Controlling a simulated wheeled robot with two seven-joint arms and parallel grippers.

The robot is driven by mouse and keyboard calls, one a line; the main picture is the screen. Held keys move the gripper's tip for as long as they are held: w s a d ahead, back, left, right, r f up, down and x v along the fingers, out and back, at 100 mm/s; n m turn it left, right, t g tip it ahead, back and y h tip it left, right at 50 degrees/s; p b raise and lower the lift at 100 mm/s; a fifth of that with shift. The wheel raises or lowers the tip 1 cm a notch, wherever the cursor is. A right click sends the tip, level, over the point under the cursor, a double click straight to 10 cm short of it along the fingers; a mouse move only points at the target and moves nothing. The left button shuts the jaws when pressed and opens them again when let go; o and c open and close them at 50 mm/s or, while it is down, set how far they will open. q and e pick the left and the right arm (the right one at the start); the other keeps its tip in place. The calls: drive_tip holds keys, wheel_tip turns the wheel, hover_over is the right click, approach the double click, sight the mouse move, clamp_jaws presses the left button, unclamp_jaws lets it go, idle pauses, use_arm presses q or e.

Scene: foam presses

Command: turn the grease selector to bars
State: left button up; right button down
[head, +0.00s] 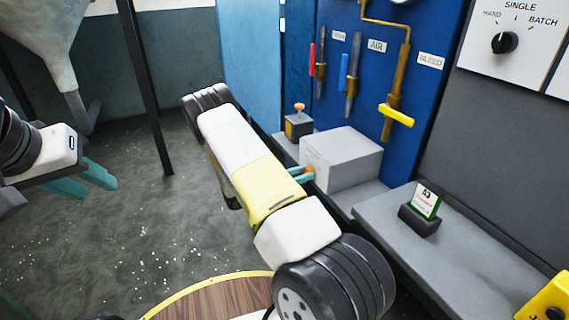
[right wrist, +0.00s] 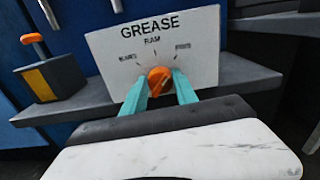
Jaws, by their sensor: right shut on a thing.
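The grease selector is a pale box (head: 345,158) on a grey ledge. In the right wrist view its white face (right wrist: 190,45) reads GREASE, with RAM at the top middle, a blurred label at left that looks like BARS, and another blurred label at right. Its orange knob (right wrist: 159,80) sits low on the face; its exact pointing is hard to tell. My right gripper (right wrist: 160,88) is shut on the knob, one teal finger on each side; it also shows in the head view (head: 301,174). My left gripper (head: 88,180) hangs open and empty at far left, away from the selector.
An orange-topped button box (head: 299,124) stands beside the selector. A blue panel with red, blue and yellow handles (head: 397,115) rises behind. A small card in a holder (head: 425,203) stands on the right bench. A round wooden top (head: 215,300) is below.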

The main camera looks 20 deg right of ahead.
drive_tip(key=shift+w+f+n, duration=0.1)
drive_tip(key=shift+n, duration=4.25)
drive_tip(key=shift+w+f+n, duration=0.1)
drive_tip(key=shift+n, duration=4.55)
drive_tip(key=c, duration=1)
unclamp_jaws()
drive_tip(key=shift+o, duration=0.2)
drive_tip(key=a, duration=0.8)
drive_tip(key=shift+s, duration=0.3)
